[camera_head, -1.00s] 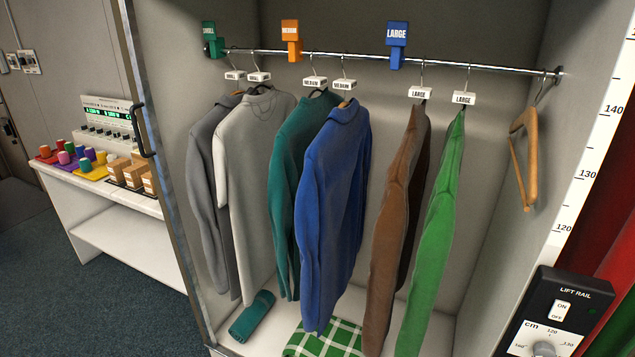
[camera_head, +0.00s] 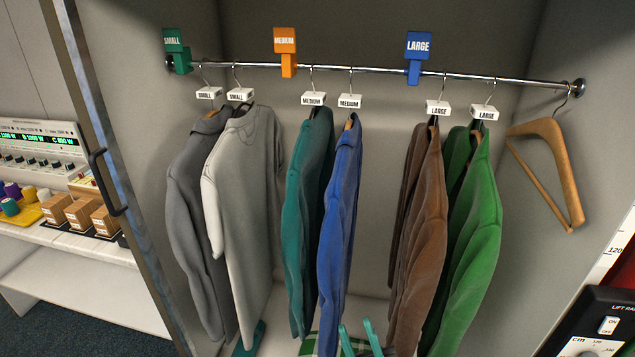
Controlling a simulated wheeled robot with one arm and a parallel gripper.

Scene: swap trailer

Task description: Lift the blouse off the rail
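Several garments hang from the chrome rail (camera_head: 380,70): a dark grey one (camera_head: 195,200), a light grey one (camera_head: 243,190), a teal one (camera_head: 305,210), a blue one (camera_head: 340,210), a brown one (camera_head: 420,220) and a green one (camera_head: 473,230). I cannot tell which is the blouse. Pairs carry SMALL, MEDIUM and LARGE tags from left to right. Two teal fingertips of my gripper (camera_head: 360,338) show at the bottom edge, low between the blue and brown garments. They are apart with nothing seen between them; the rest is out of frame.
Green, orange and blue size markers (camera_head: 419,46) stand on the rail. An empty wooden hanger (camera_head: 550,160) hangs at its right end. Folded cloths lie on the wardrobe floor. A side counter (camera_head: 90,245) stands left; the lift rail panel (camera_head: 600,325) is lower right.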

